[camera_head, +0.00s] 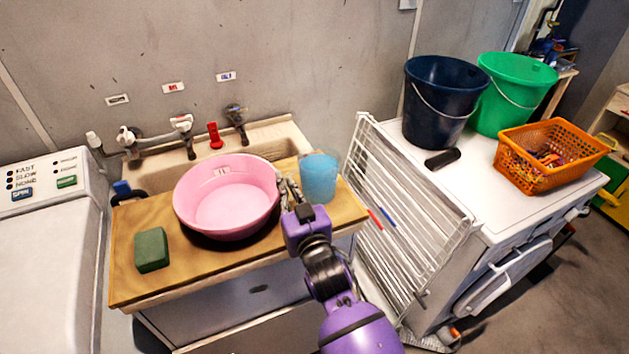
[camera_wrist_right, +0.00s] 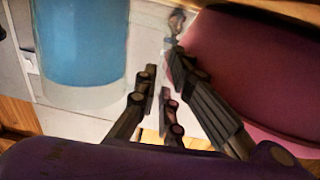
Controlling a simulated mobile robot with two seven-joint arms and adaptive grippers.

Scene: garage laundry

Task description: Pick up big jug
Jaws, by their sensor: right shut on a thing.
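The big jug (camera_head: 318,178) is a clear vessel with blue contents, standing at the right end of the wooden board beside the sink. In the right wrist view its blue body (camera_wrist_right: 85,45) fills the upper left. My right gripper (camera_head: 288,187) is between the jug and the pink basin (camera_head: 225,193), at the jug's basin-facing side. In the wrist view its fingers (camera_wrist_right: 165,95) are close together on a pale, see-through part beside the blue body; the exact contact is hard to see. The jug appears upright. My left gripper is not in view.
The pink basin is close on the left of my right gripper. A green sponge (camera_head: 151,249) lies on the board (camera_head: 125,282). A white drying rack (camera_head: 405,215) stands to the right. Two buckets (camera_head: 437,105) and an orange basket (camera_head: 530,172) sit on the white machine.

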